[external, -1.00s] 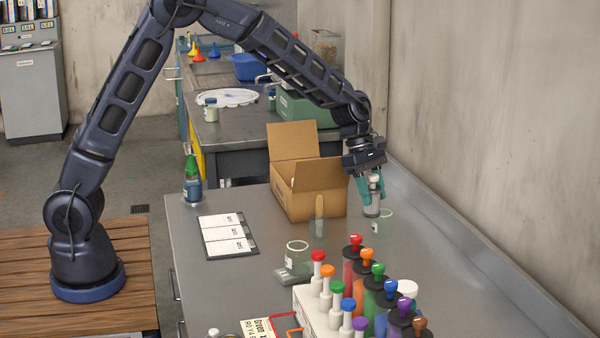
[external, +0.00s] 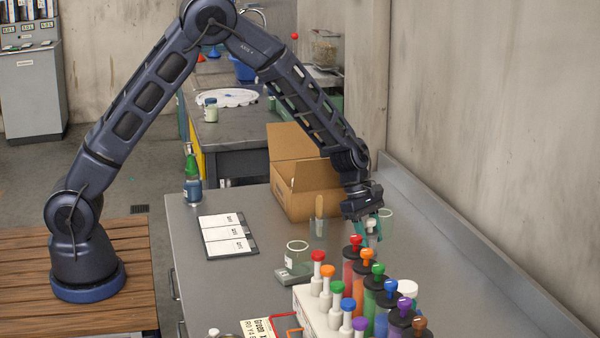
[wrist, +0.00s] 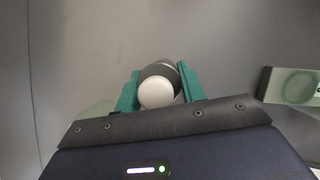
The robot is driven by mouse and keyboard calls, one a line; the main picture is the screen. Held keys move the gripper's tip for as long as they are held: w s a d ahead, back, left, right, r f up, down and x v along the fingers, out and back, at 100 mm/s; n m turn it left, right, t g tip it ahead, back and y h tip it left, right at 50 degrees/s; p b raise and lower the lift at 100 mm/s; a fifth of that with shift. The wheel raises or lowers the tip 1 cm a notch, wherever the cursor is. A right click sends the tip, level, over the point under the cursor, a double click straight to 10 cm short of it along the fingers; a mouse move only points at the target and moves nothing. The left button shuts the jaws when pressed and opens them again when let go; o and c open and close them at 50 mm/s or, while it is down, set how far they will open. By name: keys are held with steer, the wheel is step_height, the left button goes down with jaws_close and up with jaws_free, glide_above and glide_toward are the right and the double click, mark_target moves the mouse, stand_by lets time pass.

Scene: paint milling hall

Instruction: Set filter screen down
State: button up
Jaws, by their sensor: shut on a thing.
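My gripper (external: 371,238) has green fingers and points down over the right part of the grey bench. It is shut on a small round piece with a white knob, likely the filter screen (external: 371,226). In the wrist view the white knob and darker grey body of this filter screen (wrist: 158,90) sit between the two fingers of my gripper (wrist: 159,84). The fingers hide part of it in the external view. I cannot tell whether its underside touches the bench.
A clear beaker (external: 387,217) stands just behind my gripper. A cup with a wooden stick (external: 318,229), a glass on a scale (external: 297,256) and an open cardboard box (external: 310,195) are to the left. Coloured-capped tubes (external: 355,264) stand close in front. Bench at right is clear.

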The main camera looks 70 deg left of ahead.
steer(key=o, duration=1.1)
steer(key=v, duration=1.2)
steer(key=s+r+m, duration=0.6)
steer(key=s+r, duration=0.5)
steer(key=s+r+m+t+y, duration=0.1)
steer(key=s+r+m, duration=0.2)
steer(key=s, duration=0.8)
steer(key=s+a+r+m+y, duration=0.1)
steer(key=s+r+m, duration=0.2)
steer(key=s+m, duration=0.5)
steer(key=s+a+r+m+t+y, duration=0.1)
steer(key=s+m, duration=0.5)
steer(key=s, duration=1)
steer(key=shift+r+t+y, duration=0.3)
steer(key=shift+r+y, duration=0.2)
steer(key=shift+r, duration=0.4)
